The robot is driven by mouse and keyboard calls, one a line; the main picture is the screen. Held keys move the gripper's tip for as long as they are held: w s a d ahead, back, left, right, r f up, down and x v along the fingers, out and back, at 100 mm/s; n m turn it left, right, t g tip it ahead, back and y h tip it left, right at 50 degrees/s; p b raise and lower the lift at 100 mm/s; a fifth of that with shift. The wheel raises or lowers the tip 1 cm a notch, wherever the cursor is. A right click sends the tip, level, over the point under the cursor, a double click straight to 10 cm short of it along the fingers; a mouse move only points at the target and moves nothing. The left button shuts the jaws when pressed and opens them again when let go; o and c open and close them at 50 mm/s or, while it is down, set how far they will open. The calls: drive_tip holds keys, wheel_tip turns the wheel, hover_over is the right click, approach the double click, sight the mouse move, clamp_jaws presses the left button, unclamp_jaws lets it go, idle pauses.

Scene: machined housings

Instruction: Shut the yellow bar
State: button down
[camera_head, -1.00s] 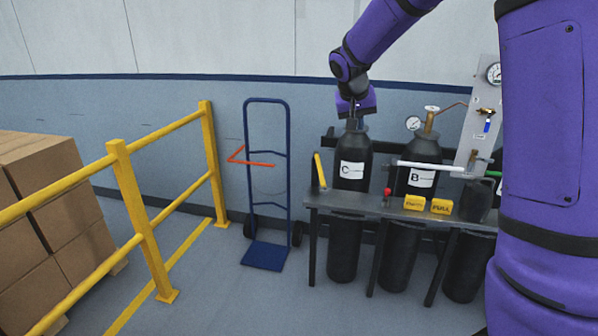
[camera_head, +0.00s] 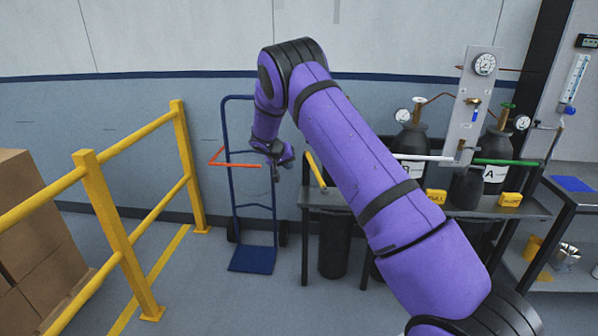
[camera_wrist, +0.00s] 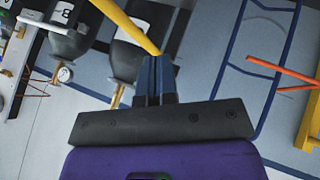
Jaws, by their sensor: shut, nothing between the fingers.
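The yellow bar (camera_head: 316,170) is at the left end of the dark cylinder rack (camera_head: 313,197). It stands raised and tilted, its top leaning left. My gripper (camera_head: 275,176) is just left of the bar in the head view, fingers pointing down, shut and empty. In the wrist view, the yellow bar (camera_wrist: 122,22) runs from the top edge down to the tips of my shut fingers (camera_wrist: 154,68). I cannot tell whether they touch. Cylinder C is mostly hidden behind my arm in the head view.
A white bar (camera_head: 422,157) and a green bar (camera_head: 507,162) lie level across the rack. A blue hand truck (camera_head: 252,259) with a red-orange bar (camera_head: 236,165) stands behind and left of my gripper. A yellow railing (camera_head: 107,205) is further left, with open floor between.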

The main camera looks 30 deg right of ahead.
sight(315, 170)
drive_tip(key=w+d+f, duration=0.1)
drive_tip(key=d+f, duration=0.5)
drive_tip(key=d, duration=0.3)
drive_tip(key=shift+d+f, duration=0.3)
drive_tip(key=shift+f, duration=0.1)
drive_tip(key=shift+w, duration=0.1)
drive_tip(key=shift+d, duration=0.1)
